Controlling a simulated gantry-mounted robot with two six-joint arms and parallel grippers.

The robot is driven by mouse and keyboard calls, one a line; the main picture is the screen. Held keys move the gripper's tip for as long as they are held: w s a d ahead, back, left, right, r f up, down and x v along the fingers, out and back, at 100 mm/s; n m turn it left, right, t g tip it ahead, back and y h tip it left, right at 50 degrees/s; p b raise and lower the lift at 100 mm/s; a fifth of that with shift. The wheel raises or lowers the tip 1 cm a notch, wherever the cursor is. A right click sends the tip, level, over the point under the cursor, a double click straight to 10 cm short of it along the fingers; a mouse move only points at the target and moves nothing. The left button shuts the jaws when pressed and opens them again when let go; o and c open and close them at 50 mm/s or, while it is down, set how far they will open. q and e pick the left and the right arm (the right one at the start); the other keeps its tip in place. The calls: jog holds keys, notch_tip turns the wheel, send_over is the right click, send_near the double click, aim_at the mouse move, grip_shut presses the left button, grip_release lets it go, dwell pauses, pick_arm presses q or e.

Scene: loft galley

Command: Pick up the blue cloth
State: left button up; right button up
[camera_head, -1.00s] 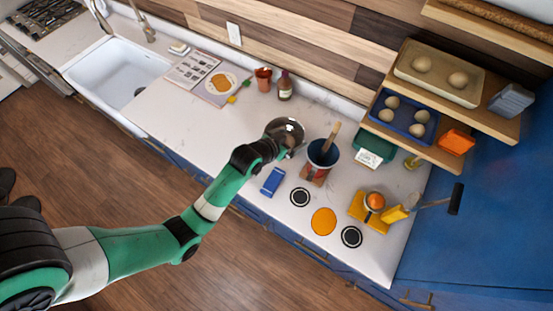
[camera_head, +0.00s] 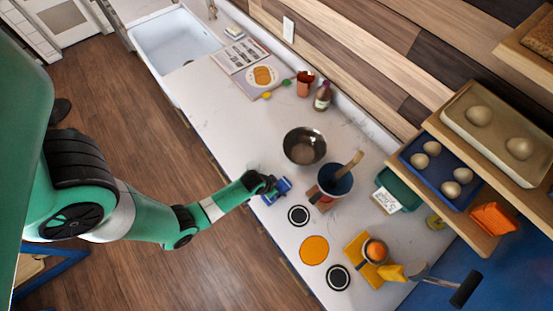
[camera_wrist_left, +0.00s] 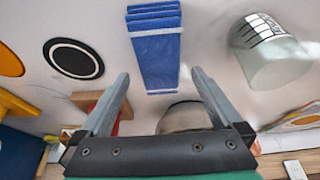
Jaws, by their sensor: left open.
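The blue cloth (camera_head: 284,185) lies folded on the white counter, partly covered by my left gripper in the head view. In the left wrist view, the cloth (camera_wrist_left: 157,48) is a flat blue strip with a pale band, lying ahead of the fingers and between their lines. My left gripper (camera_head: 271,187) is over the cloth's near side in the head view. In the left wrist view, its fingers (camera_wrist_left: 160,95) are apart with nothing between them. I cannot tell whether they touch the cloth. My right gripper is not in view.
A metal bowl (camera_head: 304,147) stands behind the cloth, and a dark blue pot (camera_head: 335,182) with a wooden handle stands to its right. Black and orange discs (camera_head: 314,249) lie to the front right. A clear glass (camera_wrist_left: 268,55) shows in the left wrist view. Counter left of the bowl is clear.

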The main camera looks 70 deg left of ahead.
pick_arm(q)
jog(key=b+x, duration=0.1)
jog(key=x, duration=0.2)
jog(key=shift+s+d, duration=0.1)
jog(key=shift+s, duration=0.05)
jog(key=shift+f+b, duration=0.35)
jog(key=shift+b, duration=0.1)
jog(key=shift+w+r, duration=0.15)
jog(key=shift+w, duration=0.1)
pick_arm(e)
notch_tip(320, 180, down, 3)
pick_arm(q)
jog(key=shift+f, duration=0.2)
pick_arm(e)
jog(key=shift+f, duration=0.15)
pick_arm(q)
jog(key=c, duration=1.3)
